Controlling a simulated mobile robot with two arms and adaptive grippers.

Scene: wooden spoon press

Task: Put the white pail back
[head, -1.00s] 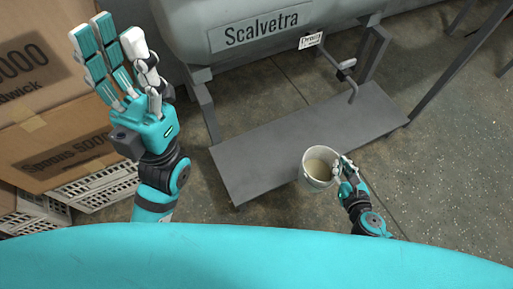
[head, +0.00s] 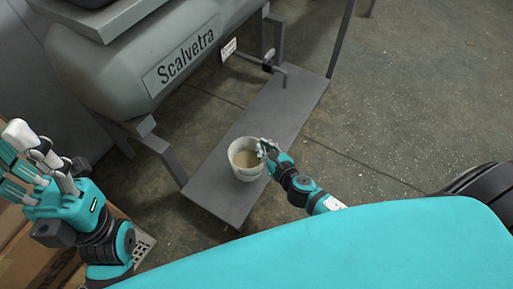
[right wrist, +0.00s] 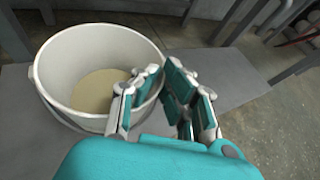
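The white pail (head: 238,160) stands upright over the grey platform under the tank in the head view; pale contents show inside. It also fills the upper left of the right wrist view (right wrist: 85,50), with its thin wire handle down at the side. My right gripper (head: 264,149) is at the pail's right rim. In the right wrist view its fingers (right wrist: 162,78) close around the rim and wall, partly hiding the right side. I cannot tell whether the pail's base touches the platform. My left gripper (head: 22,160) is at the left, fingers spread and empty.
The grey platform (head: 222,196) runs below the tank labelled Scalvetra (head: 165,60), with bare room on both sides of the pail. A bent pipe (head: 276,70) and frame legs stand behind. Cardboard boxes (head: 35,255) are at lower left. The concrete floor (head: 400,110) at right is clear.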

